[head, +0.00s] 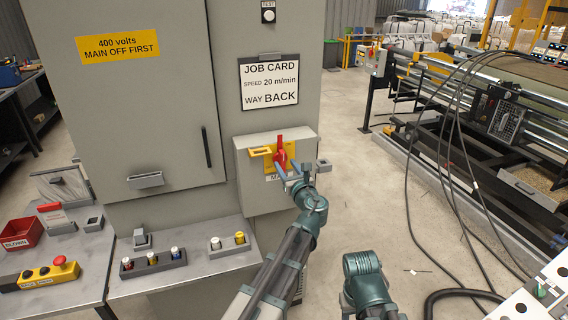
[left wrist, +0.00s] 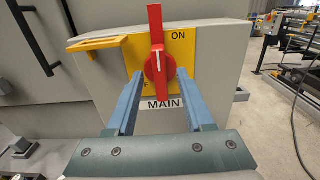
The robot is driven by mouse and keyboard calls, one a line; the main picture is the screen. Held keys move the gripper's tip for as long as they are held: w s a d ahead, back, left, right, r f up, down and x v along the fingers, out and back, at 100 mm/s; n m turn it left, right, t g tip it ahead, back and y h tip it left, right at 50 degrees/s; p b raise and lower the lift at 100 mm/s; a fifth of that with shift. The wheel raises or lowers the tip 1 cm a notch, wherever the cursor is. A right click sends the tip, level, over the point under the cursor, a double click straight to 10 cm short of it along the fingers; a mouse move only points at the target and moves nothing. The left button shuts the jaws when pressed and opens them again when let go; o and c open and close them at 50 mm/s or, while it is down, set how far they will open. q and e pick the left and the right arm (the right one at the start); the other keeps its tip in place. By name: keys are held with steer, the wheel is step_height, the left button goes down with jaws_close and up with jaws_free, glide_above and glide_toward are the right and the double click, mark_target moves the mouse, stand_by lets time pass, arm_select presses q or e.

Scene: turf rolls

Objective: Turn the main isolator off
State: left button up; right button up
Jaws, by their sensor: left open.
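The main isolator has a red rotary handle (head: 281,152) on a yellow plate (left wrist: 186,47), on the front of a grey box (head: 243,172). In the left wrist view the red handle (left wrist: 156,40) stands upright, with "ON" printed to the right of its upper part and a "MAIN" label below. My left gripper (head: 289,168) is open in front of the handle. In the left wrist view its two blue fingers (left wrist: 160,74) point at the box, one on each side of the knob, with gaps visible. Contact cannot be told. My right gripper is not in view.
A yellow hasp (head: 260,152) sticks out left of the handle. The grey cabinet (head: 140,110) carries a "MAIN OFF FIRST" sign (head: 118,47). A job card (head: 268,82) hangs above the box. A bench with buttons (head: 152,262) stands below left. Black cables (head: 452,190) hang at the right.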

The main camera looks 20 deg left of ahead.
arm_select(q)
steer(key=shift+x, duration=1.2)
jaws_close()
